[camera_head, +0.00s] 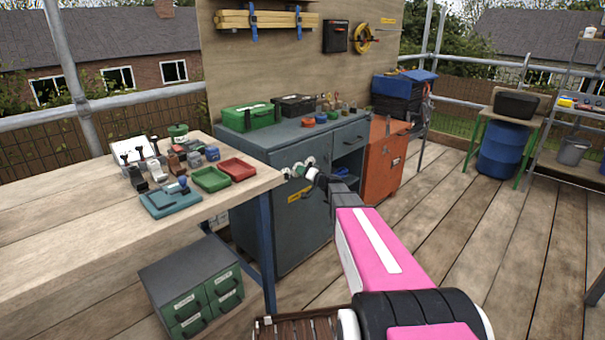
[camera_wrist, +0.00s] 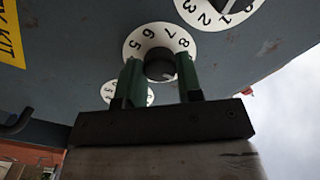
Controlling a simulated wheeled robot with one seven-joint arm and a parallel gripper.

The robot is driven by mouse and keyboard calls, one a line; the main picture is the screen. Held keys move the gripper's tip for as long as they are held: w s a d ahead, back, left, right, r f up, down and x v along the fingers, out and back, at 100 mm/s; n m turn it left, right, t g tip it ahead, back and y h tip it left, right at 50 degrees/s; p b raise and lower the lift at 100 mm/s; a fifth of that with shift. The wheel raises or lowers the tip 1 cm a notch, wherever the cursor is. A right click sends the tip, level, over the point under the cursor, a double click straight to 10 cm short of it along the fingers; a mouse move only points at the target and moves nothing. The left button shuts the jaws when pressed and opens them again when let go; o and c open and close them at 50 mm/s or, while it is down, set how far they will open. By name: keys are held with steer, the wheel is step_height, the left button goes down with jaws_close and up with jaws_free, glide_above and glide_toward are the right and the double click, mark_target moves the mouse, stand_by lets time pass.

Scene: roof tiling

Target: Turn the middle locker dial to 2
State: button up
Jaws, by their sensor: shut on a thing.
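The middle locker dial (camera_wrist: 160,31) is a white disc with black numbers and a dark round knob (camera_wrist: 160,66), centred in the wrist view. Numbers 5, 6, 7 and 8 show on its rim; others are hidden by my fingers. My gripper (camera_wrist: 158,74) has its two green fingers on either side of this knob and is shut on it. A second dial (camera_wrist: 236,15) is cut off at upper right, and a third (camera_wrist: 149,98) is partly hidden at lower left. In the head view my gripper (camera_head: 312,174) reaches the dials on the grey locker's front (camera_head: 290,220); which number the knob points to cannot be read.
A yellow label (camera_wrist: 10,35) is on the locker front, with a dark handle (camera_wrist: 17,125) near it. The wooden workbench (camera_head: 60,235) stands to the left, its corner close to the locker. An orange cabinet (camera_head: 383,165) stands to the right.

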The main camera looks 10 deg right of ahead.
steer(key=shift+m, duration=0.4)
steer(key=shift+f+m+t, duration=0.15)
steer(key=shift+m+t, duration=0.15)
steer(key=shift+m, duration=6.5)
steer(key=o, duration=0.9)
steer(key=v, duration=1)
steer(key=shift+s+d, duration=0.15)
steer(key=shift+s, duration=0.25)
